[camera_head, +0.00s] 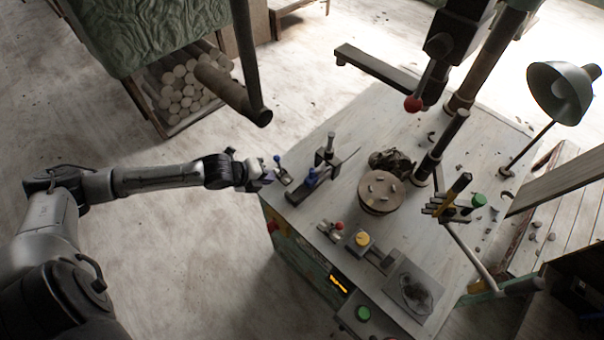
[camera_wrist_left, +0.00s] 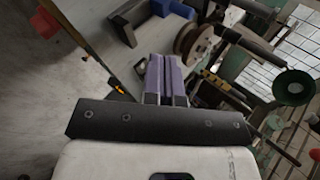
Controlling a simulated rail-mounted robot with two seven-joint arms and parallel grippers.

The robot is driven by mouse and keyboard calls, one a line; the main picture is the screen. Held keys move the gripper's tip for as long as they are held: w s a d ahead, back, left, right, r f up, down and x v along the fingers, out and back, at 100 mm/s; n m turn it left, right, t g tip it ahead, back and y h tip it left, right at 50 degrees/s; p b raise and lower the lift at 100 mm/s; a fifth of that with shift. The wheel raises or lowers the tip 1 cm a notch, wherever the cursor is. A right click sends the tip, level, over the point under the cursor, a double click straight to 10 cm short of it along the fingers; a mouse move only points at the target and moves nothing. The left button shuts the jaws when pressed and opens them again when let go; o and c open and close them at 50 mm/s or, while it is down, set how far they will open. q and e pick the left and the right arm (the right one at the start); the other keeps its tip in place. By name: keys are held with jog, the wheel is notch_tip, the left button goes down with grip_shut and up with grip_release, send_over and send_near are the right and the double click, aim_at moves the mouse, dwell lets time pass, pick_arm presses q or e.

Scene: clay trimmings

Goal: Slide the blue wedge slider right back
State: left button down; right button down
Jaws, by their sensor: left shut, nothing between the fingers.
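The blue wedge slider (camera_head: 310,178) sits on a dark rail (camera_head: 297,195) near the left edge of the worktable. In the left wrist view a blue block (camera_wrist_left: 172,8), which looks like the slider, shows at the top on a dark body, partly cut off. My left gripper (camera_head: 268,178) is shut and empty at the table's left edge, left of the slider and apart from it. Its closed purple-grey fingers also show in the left wrist view (camera_wrist_left: 165,75). My right gripper is in neither view.
A dark upright post (camera_head: 328,148) stands behind the slider. A round wheel with clay bits (camera_head: 380,191) is to its right. A yellow button (camera_head: 362,239) lies towards the front.

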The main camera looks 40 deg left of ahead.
aim_at(309, 175)
pick_arm(q)
jog(key=shift+n, duration=0.5)
jog(key=b+x, duration=0.1)
jog(key=x, duration=0.9)
jog(key=shift+w+f+b, duration=0.1)
jog(key=shift+w+b, duration=0.05)
jog(key=shift+b, duration=0.15)
jog(key=w, duration=0.1)
jog(key=w+d, duration=0.1)
jog(key=shift+w, duration=0.35)
jog(key=shift+w+d, duration=0.15)
jog(key=shift+w, duration=0.3)
